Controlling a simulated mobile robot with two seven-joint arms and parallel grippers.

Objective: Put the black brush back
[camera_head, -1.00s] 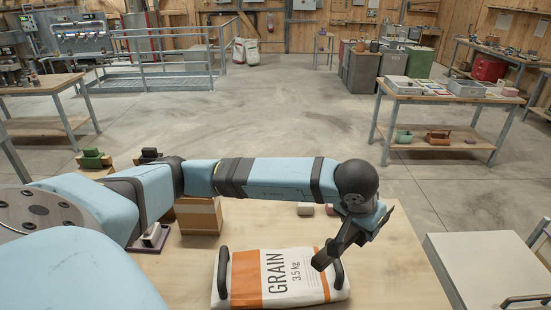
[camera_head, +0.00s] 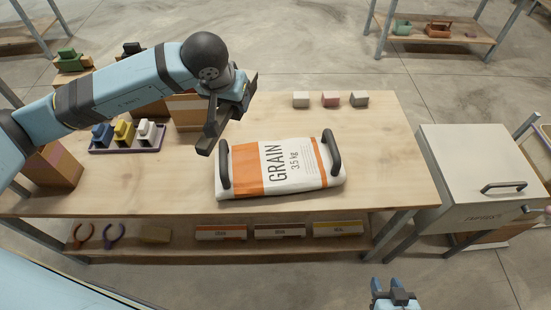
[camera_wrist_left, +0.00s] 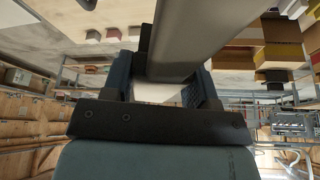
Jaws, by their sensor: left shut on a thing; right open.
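My left gripper (camera_head: 232,93) is above the table, just behind the left end of the grain bag. It is shut on a long dark bar (camera_head: 211,131), which looks like the black brush; no bristles can be made out. In the left wrist view the bar (camera_wrist_left: 186,40) runs between the fingers, smooth and grey, and out of the top of the picture. My right gripper (camera_head: 395,292) is open and empty at the bottom edge, in front of the table. A small black stepped block (camera_head: 132,48) stands behind my left arm, partly hidden.
The grain bag (camera_head: 305,165) with two dark handles lies on the table (camera_head: 375,195). A tray (camera_head: 122,150) with blue, yellow and white blocks is at left. Three small blocks (camera_head: 331,99) stand at the back. A cabinet (camera_head: 465,160) is at right. The table's right front is clear.

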